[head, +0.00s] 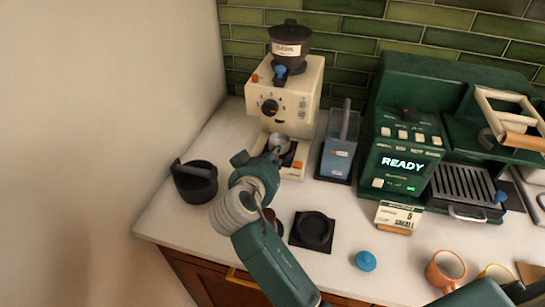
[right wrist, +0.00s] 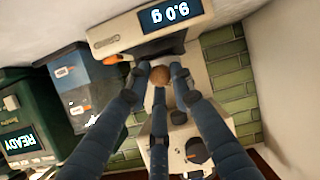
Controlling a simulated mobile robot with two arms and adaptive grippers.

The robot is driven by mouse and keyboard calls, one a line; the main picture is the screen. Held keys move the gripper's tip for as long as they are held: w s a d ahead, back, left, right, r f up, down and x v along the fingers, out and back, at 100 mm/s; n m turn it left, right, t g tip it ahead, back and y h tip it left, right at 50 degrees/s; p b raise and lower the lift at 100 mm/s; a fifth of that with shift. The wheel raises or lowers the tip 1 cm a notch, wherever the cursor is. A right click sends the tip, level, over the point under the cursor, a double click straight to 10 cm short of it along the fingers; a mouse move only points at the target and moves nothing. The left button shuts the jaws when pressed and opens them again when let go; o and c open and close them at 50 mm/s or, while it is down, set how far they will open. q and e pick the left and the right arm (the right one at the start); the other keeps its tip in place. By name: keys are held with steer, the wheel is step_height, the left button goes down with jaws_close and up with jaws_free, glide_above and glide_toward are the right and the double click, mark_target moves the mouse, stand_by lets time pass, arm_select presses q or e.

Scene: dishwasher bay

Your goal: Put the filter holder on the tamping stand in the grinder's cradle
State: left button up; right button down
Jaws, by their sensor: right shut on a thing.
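The cream grinder (head: 290,90) stands against the tiled wall, with its cradle (head: 290,155) low on its front. My right gripper (head: 268,160) is at the cradle, shut on the filter holder (head: 279,142), whose metal basket shows under the grinder's spout. In the right wrist view the round brown handle end (right wrist: 159,75) shows between the fingers of my right gripper (right wrist: 160,86). Whether the holder rests in the cradle is hidden by the hand. The black tamping stand (head: 297,237), a square with a round middle, carries no filter holder. My left gripper is not in view.
A black knock box (head: 195,183) stands left of my arm. A blue-grey container (head: 336,148) and the green espresso machine (head: 403,155) stand close on the right. A blue-lidded item (head: 365,261) and mugs (head: 446,268) are at the front. A display (right wrist: 170,16) reads 9.0 g.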

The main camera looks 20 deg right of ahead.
steer(key=shift+f, duration=0.25)
stand_by(0.4)
steer(key=c, duration=1.4)
jaws_free()
steer(key=shift+c, duration=0.2)
steer(key=shift+f, duration=0.1)
